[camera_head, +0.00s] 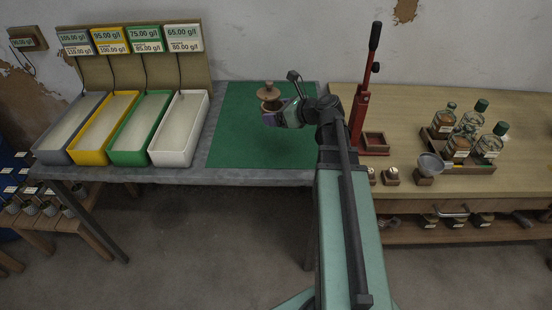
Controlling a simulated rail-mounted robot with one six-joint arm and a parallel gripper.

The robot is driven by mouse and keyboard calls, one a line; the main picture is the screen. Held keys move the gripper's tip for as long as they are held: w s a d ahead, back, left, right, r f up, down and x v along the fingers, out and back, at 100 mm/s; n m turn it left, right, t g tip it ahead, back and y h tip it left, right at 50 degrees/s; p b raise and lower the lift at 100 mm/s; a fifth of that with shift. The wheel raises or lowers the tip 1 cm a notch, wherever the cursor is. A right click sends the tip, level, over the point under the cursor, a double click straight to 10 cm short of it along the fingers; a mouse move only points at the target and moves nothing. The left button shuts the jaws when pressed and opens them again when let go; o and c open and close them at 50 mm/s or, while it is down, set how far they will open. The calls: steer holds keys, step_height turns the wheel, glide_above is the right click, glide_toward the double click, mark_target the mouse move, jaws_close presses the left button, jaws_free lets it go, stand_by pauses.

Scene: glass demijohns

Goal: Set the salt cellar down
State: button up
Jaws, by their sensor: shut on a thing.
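The salt cellar (268,94) is a small brown wooden piece with a wide lid and a knob on top. It is upright over the green mat (232,137). My gripper (274,110) is shut on it from the right, and the fingers are small and partly hidden by the gripper body. I cannot tell whether the base of the salt cellar touches the mat or hangs above it.
Grey, yellow, green and white trays (180,128) stand left of the mat. A red lever press (362,110) stands on the wooden bench (420,104) at right, with a tray of bottles (470,164) and a funnel (431,163). The mat's front is clear.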

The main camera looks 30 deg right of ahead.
mark_target(277, 153)
step_height(277, 153, down, 14)
steer(key=b, duration=1.1)
steer(key=shift+r, duration=0.25)
steer(key=shift+f, duration=0.15)
steer(key=o, duration=1)
steer(key=shift+r, duration=0.25)
steer(key=p+v, duration=0.4)
steer(key=v, duration=0.7)
steer(key=shift+p, duration=0.4)
steer(key=shift+s+d, duration=0.2)
steer(key=shift+s, duration=0.25)
